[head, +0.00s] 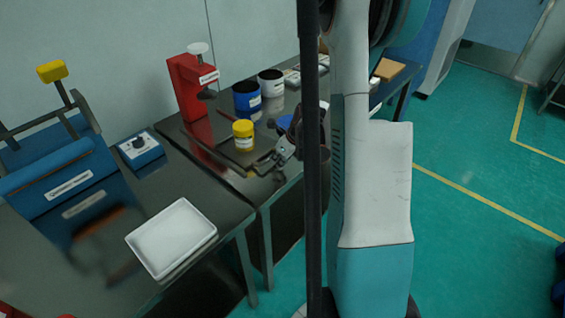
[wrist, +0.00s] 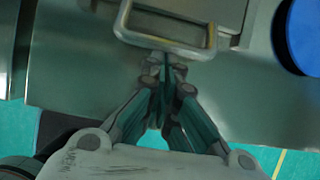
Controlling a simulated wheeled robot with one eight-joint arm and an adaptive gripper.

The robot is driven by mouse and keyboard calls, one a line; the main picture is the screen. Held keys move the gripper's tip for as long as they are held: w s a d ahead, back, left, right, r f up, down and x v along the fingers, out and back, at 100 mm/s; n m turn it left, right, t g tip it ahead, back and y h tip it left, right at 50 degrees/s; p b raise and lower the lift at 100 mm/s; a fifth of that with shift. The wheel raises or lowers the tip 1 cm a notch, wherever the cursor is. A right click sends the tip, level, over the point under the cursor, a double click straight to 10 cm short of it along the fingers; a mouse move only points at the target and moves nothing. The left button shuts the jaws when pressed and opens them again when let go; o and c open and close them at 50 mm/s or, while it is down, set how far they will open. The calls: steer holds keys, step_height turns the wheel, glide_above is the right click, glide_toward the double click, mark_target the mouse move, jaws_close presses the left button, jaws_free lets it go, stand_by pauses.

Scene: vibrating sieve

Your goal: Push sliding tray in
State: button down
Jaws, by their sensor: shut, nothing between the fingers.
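The metal loop handle (wrist: 168,45) of the sliding tray is at the top of the wrist view, joined to a grey metal front (wrist: 225,14). In the head view the handle (head: 262,165) juts out near the table's front edge. My gripper (wrist: 164,60) is shut and empty, its fingertips at the handle's near bar. I cannot tell whether they touch it. In the head view my gripper (head: 284,152) is beside the handle, partly hidden by my arm. A yellow jar (head: 243,136) with a white label stands behind the handle. The tray's far part is unclear.
A red device (head: 187,88) stands behind. Blue-labelled black and white tubs (head: 247,100) (head: 271,83) stand beyond the jar. A blue lid (wrist: 305,35) shows right in the wrist view. A white tray (head: 172,238) lies on the nearer table. Green floor is clear at right.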

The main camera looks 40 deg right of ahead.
steer(key=w, duration=0.6)
steer(key=w+a, duration=0.1)
steer(key=w, duration=1.3)
steer(key=shift+w+a, duration=0.15)
steer(key=shift+a, duration=0.1)
steer(key=shift+r, duration=0.15)
